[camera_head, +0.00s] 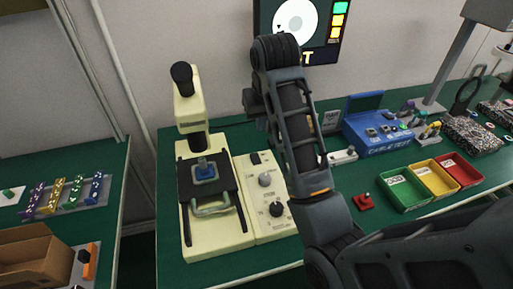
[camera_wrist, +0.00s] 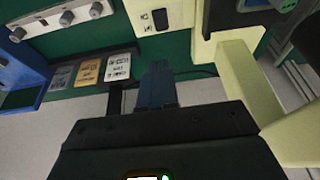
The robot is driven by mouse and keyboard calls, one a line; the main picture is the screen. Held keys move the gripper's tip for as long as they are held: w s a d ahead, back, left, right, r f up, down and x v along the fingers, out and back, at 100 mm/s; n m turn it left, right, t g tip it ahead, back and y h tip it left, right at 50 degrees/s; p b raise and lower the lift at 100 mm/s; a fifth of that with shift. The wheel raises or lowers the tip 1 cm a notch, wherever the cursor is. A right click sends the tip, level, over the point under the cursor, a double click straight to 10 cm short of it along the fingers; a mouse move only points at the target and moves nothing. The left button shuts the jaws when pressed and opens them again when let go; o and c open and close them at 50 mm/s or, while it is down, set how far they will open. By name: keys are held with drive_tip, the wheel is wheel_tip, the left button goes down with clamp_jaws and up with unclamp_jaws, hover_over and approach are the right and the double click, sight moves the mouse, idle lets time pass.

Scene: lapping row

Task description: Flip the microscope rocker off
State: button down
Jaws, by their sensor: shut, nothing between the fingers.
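The cream microscope (camera_head: 190,108) stands on the green bench at left of centre in the head view, with a blue piece (camera_head: 205,170) on its black stage. Beside it is a cream control panel (camera_head: 266,228) with knobs and a small black rocker (camera_head: 256,158) at its far end. In the wrist view a black rocker (camera_wrist: 160,19) shows on the pale panel (camera_wrist: 183,13) at the top. My gripper (camera_wrist: 158,68) is shut and empty, its fingertips below the rocker in the picture and apart from it. In the head view my arm hides most of the gripper.
The microscope's cream column (camera_wrist: 251,85) stands close at right in the wrist view. Several cards (camera_wrist: 89,72) are at left. In the head view, a blue tester box (camera_head: 375,131), green (camera_head: 401,190), yellow and red bins, and a red piece (camera_head: 363,201) lie right of my arm.

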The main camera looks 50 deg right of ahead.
sight(256, 154)
drive_tip(key=shift+f, duration=0.1)
drive_tip(key=x, duration=1.3)
drive_tip(key=shift+s+a+f+p, duration=0.15)
drive_tip(key=shift+s+f+p, duration=0.15)
drive_tip(key=shift+f, duration=0.2)
drive_tip(key=shift+w, duration=0.15)
